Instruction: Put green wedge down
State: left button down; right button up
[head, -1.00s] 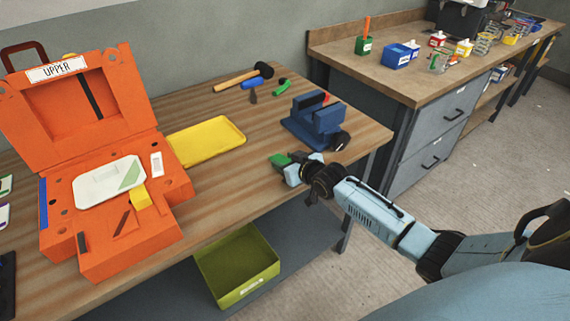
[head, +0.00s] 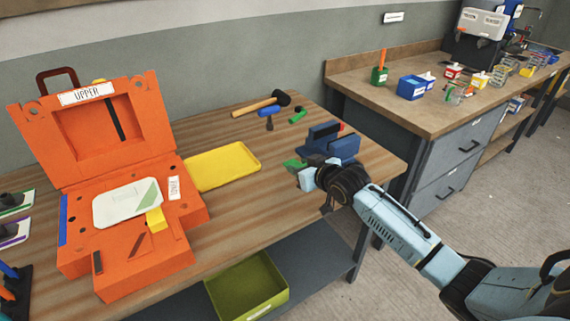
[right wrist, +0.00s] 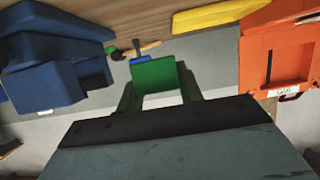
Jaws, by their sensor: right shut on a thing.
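The green wedge (right wrist: 157,74) is between the fingers of my right gripper (right wrist: 160,95), which is shut on it in the right wrist view. In the head view the green wedge (head: 293,164) shows at the tip of my right gripper (head: 300,171), over the right part of the wooden bench (head: 245,210), in front of the blue vise. I cannot tell from these views how high it is above the bench top. My left gripper is not in view.
An orange mould (head: 125,245) marked UPPER stands open at the left. A yellow tray (head: 222,168) lies in the middle, with a blue vise (head: 330,142) to its right. A hammer (head: 262,104) lies behind. A green bin (head: 247,289) is below. Bare wood lies before the tray.

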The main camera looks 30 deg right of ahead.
jog(key=shift+r, duration=0.55)
jog(key=s+a+r+n, duration=0.1)
jog(key=s+a+r, duration=0.1)
jog(key=s+a, duration=0.6)
jog(key=s+a+r+m+h, duration=0.1)
jog(key=s+a+r+m, duration=0.1)
jog(key=s+a+r, duration=0.45)
jog(key=shift+n+y, duration=0.5)
jog(key=w+d+f, duration=0.2)
jog(key=w+d, duration=0.2)
jog(key=d, duration=0.1)
jog(key=w+d+f, duration=0.3)
jog(key=w+d, duration=0.1)
jog(key=w, duration=0.1)
jog(key=w+d+f, duration=0.3)
jog(key=w+d, duration=0.2)
jog(key=shift+w+d+f, duration=0.25)
jog(key=shift+d, duration=0.1)
